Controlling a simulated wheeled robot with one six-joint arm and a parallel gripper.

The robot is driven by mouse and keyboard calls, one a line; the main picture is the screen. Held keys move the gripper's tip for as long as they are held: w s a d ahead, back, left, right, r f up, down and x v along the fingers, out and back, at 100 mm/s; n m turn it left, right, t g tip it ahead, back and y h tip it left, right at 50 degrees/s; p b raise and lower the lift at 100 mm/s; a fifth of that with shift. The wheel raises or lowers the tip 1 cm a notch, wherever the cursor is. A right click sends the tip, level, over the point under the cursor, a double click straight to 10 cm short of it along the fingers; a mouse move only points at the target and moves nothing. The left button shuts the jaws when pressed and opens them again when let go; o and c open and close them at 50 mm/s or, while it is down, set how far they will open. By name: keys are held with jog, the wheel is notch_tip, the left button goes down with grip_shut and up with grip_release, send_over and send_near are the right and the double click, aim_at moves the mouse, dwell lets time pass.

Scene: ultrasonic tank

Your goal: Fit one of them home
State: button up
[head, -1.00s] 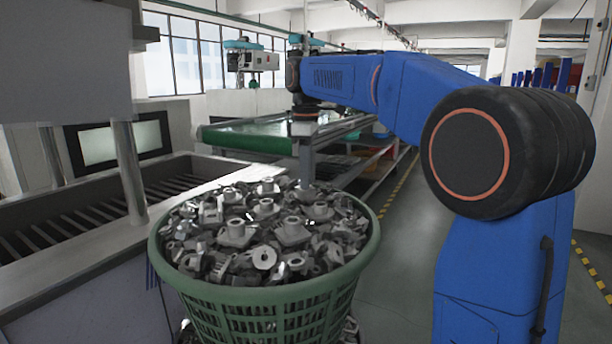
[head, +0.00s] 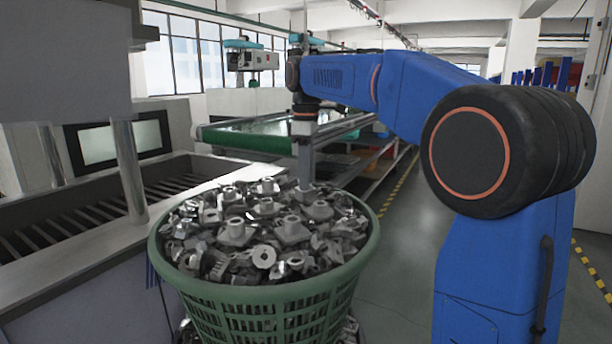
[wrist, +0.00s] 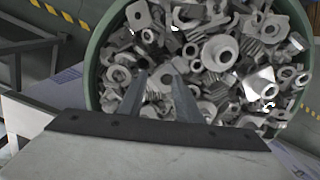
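Grey metal parts of mixed shapes, some with round collars and flanges, fill a green basket (head: 262,296). A collared part (head: 292,230) lies on top of the heap, and a flanged part with a raised ring (wrist: 220,52) shows in the wrist view. My gripper (head: 305,184) points straight down at the far side of the heap, inside the rim. In the wrist view my gripper (wrist: 157,74) has its two fingers apart, with parts visible below and between them. Nothing is clearly held. Whether the tips touch any part cannot be told.
A metal tank (head: 60,222) with a slatted inside stands at the left, with upright posts and a panel above it. A screen (head: 98,145) is behind it. A green-topped conveyor table (head: 250,137) stands behind the basket.

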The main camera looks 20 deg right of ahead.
jog(key=shift+f, duration=0.1)
notch_tip(320, 180, up, 12)
dwell(0.5)
jog(key=shift+s, duration=0.1)
